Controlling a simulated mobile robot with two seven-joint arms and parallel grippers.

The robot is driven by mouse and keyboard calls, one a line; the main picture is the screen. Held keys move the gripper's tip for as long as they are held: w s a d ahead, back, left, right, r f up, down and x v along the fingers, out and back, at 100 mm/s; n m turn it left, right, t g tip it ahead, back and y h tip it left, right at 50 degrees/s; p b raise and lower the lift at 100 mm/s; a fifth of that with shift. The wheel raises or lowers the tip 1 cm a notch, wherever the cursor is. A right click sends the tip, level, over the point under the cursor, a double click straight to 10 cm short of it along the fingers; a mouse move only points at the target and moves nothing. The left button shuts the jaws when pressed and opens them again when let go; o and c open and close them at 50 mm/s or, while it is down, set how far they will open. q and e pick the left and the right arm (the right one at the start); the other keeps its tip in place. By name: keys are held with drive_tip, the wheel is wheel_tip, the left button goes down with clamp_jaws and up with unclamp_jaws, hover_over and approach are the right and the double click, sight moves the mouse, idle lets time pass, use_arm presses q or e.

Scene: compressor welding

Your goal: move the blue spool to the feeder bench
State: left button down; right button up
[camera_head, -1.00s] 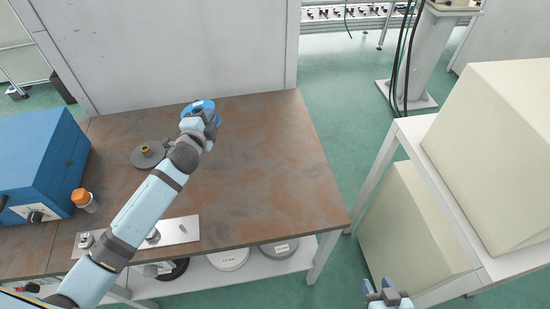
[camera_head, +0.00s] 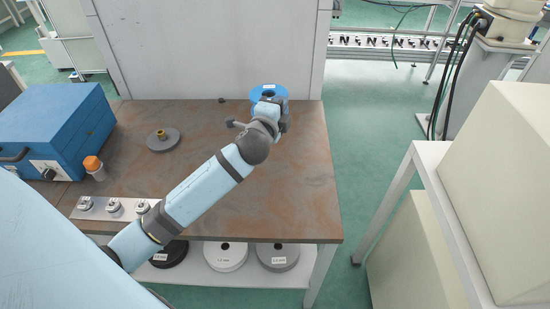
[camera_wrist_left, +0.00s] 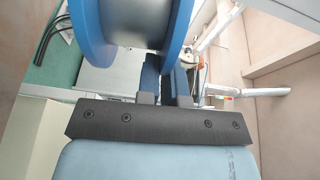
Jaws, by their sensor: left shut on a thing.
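The blue spool (camera_head: 258,94) is at the back right of the brown-topped bench (camera_head: 290,205), with a small white label on it. My left gripper (camera_head: 270,99) is shut on the spool. In the left wrist view the spool (camera_wrist_left: 135,28) shows two blue flanges with pale winding between them, and my left gripper's fingers (camera_wrist_left: 166,80) are at its near side. I cannot tell whether the spool touches the bench. My right gripper is out of view. I cannot tell which surface is the feeder bench.
Other spools (camera_head: 225,257) sit on the lower shelf. A white rack (camera_head: 430,165) with beige boxes stands right, across a green floor gap.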

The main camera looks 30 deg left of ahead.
use_arm(q)
wheel_tip(320, 180, down, 16)
drive_tip(key=b, duration=0.3)
drive_tip(key=shift+f, duration=0.1)
wheel_tip(320, 180, down, 4)
drive_tip(key=shift+r+b, duration=0.15)
drive_tip(key=shift+b, duration=0.7)
drive_tip(key=c, duration=1.3)
unclamp_jaws()
drive_tip(key=shift+o, duration=0.2)
